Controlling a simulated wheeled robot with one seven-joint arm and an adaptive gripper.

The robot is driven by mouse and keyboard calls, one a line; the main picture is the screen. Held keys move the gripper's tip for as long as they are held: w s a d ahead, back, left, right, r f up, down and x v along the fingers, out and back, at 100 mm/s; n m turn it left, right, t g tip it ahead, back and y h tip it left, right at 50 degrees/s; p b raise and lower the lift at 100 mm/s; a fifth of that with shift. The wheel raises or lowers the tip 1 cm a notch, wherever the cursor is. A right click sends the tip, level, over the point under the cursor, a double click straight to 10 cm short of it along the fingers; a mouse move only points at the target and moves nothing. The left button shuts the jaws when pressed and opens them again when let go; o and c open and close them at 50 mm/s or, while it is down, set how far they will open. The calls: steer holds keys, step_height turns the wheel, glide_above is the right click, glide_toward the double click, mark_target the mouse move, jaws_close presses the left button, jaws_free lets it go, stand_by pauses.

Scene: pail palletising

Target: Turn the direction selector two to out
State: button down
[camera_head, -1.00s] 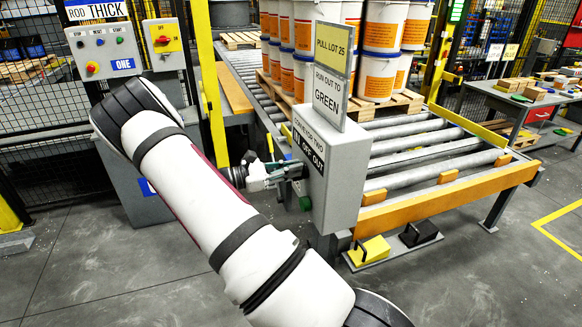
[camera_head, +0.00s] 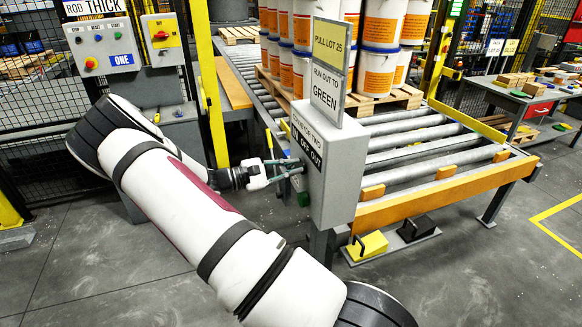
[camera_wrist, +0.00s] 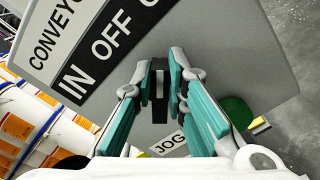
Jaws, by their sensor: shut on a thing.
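The grey conveyor control box (camera_head: 340,190) stands at the roller conveyor's near end, its label reading IN OFF OUT. The direction selector (camera_wrist: 160,88) is a black knob below that label in the wrist view. My gripper (camera_wrist: 160,76) has its two teal-sided fingers closed on either side of it. The knob's long side runs upright in the wrist view, at a slant to the label (camera_wrist: 98,58), leaning toward the OUT side. Most of OUT is cut off by the picture's top. In the head view my gripper (camera_head: 297,168) reaches the box from the left; the knob is hidden.
A green button (camera_wrist: 237,110) beside a JOG label (camera_wrist: 170,142) sits close to my right finger. A pallet of pails (camera_head: 380,50) stands on the rollers (camera_head: 430,150). A yellow pedal (camera_head: 371,246) is on the floor. Panel ONE (camera_head: 105,45) stands at left.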

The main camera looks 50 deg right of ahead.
stand_by(0.3)
steer(key=c, duration=1.6)
jaws_free()
steer(key=v, duration=1.2)
steer(key=s+a+r+m+t+y, duration=0.1)
steer(key=s+a+r+t+y, duration=0.6)
steer(key=s+a+r, duration=0.3)
steer(key=s+a+r+m+t+y, duration=0.1)
steer(key=s+a+r+t+y, duration=0.6)
steer(key=a, duration=0.8)
steer(key=s+r+y, duration=0.1)
steer(key=s+r, duration=0.2)
steer(key=s, duration=0.2)
steer(key=shift+a+m+t, duration=0.3)
steer(key=shift+a+m, duration=0.1)
